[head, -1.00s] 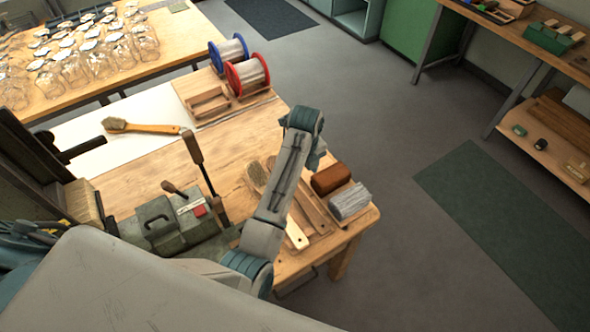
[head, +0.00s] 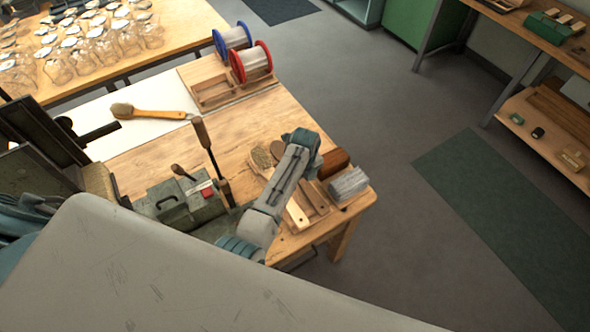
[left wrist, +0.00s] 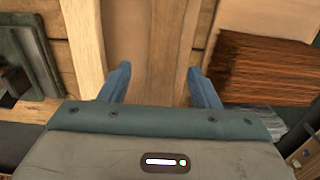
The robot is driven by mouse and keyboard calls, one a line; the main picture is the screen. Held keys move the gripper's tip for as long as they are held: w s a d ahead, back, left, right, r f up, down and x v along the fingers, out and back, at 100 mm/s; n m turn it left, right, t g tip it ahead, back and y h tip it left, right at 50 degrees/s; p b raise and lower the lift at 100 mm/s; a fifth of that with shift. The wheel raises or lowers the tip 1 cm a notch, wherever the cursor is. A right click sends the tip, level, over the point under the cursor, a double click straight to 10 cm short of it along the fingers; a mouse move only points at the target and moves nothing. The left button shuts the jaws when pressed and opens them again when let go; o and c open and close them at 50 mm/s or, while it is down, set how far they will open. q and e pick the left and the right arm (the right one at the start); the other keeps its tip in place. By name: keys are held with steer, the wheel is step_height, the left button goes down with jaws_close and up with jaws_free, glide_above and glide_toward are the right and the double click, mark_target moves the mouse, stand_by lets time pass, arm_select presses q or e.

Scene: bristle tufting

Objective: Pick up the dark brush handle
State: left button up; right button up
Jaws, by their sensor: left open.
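The dark brush handle (head: 316,198) lies on the workbench's front right part, beside a pale handle (head: 297,214) with a hole in its end. My left arm covers part of both in the head view. In the left wrist view, brown wood that looks like the dark handle (left wrist: 140,35) runs between and below the fingers, with the pale handle (left wrist: 86,40) to its left. My left gripper (left wrist: 157,76) is open and empty above it. Its fingertips are hidden behind the wrist in the head view. My right gripper is not in view.
A reddish-brown bristle bundle (head: 335,163) and a grey one (head: 348,184) lie right of the handles. A green machine (head: 180,206) with upright levers stands to the left. Spools (head: 250,62) stand at the back. The bench middle (head: 160,150) is clear.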

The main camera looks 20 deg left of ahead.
arm_select(q)
steer(key=shift+w+f, duration=0.15)
steer(key=shift+c, duration=0.5)
steer(key=c, duration=1)
